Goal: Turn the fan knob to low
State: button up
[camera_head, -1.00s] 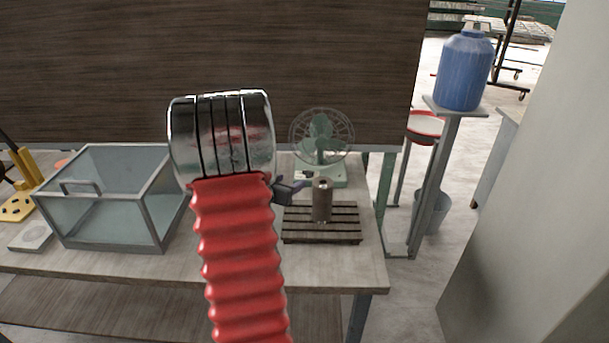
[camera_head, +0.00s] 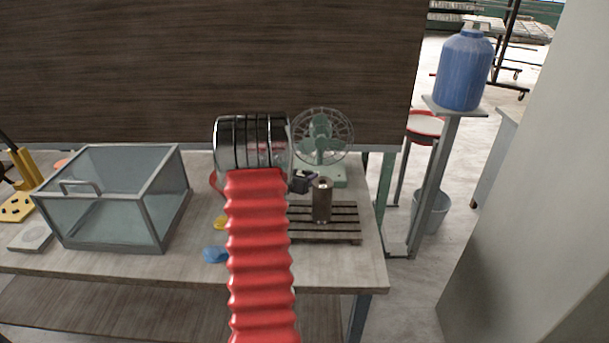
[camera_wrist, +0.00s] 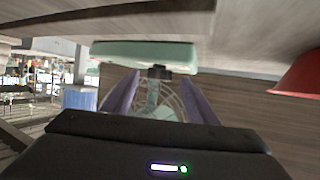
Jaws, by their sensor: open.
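The green fan (camera_head: 321,135) with a wire cage stands at the back right of the bench on a pale green base (camera_head: 338,178). In the wrist view, which looks upside down, the fan base (camera_wrist: 125,50) spans the top and the cage shows below it. A small dark knob (camera_wrist: 158,72) sits on the base's edge. My gripper (camera_wrist: 161,80) is open, its two purple fingers on either side of the knob in the picture, with nothing between them; contact cannot be told. In the head view my gripper (camera_head: 308,178) is in front of the base, and the knob is not visible.
A metal cylinder (camera_head: 322,205) stands on a slatted wooden rack (camera_head: 340,238) close to my gripper. A glass box (camera_head: 110,215) is at left. A blue piece (camera_head: 214,254) and a yellow piece (camera_head: 221,222) lie beside my red arm sleeve. A dark board backs the bench.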

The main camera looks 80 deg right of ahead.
jog(key=shift+s+d+f, duration=0.1)
jog(key=shift+d+f, duration=0.15)
jog(key=shift+d, duration=0.4)
jog(key=shift+c, duration=0.3)
jog(key=c, duration=0.9)
jog(key=shift+d, duration=0.15)
jog(key=shift+c, duration=0.5)
